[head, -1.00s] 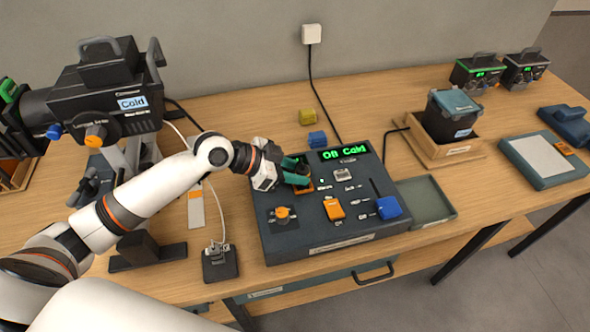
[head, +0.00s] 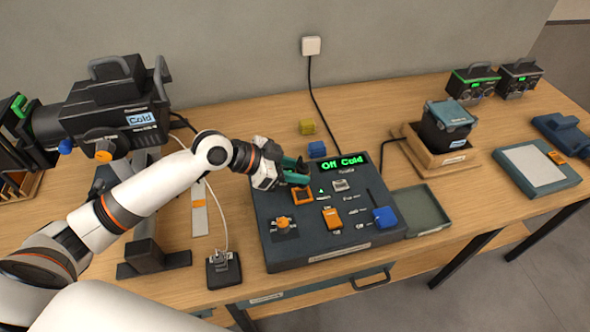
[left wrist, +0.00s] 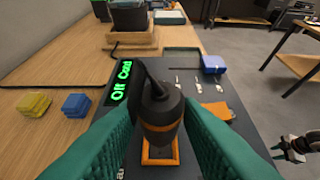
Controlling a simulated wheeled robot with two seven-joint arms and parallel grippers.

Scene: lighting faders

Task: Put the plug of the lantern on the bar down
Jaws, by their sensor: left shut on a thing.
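The lantern (head: 118,108) is a large black lamp labelled "Cold" at the left, on a stand. My left gripper (head: 295,173) is shut on a black plug (left wrist: 160,112) with an orange band and a short bent cable end. The gripper's green fingers stand on both sides of the plug in the left wrist view. The plug is over the orange-framed socket (head: 302,196) on the dark control desk (head: 345,244), apparently clear of it. The socket's frame also shows below the plug in the left wrist view (left wrist: 160,156). A gripper, seemingly my right one (left wrist: 290,150), shows small at the right edge.
The desk carries a green "Off Cold" display (head: 345,161), an orange switch (head: 333,218) and a blue knob (head: 385,217). An empty tray (head: 428,226) adjoins its right side. Yellow (head: 307,127) and blue (head: 317,149) blocks lie behind. A small black block (head: 223,270) with a white cord stands left.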

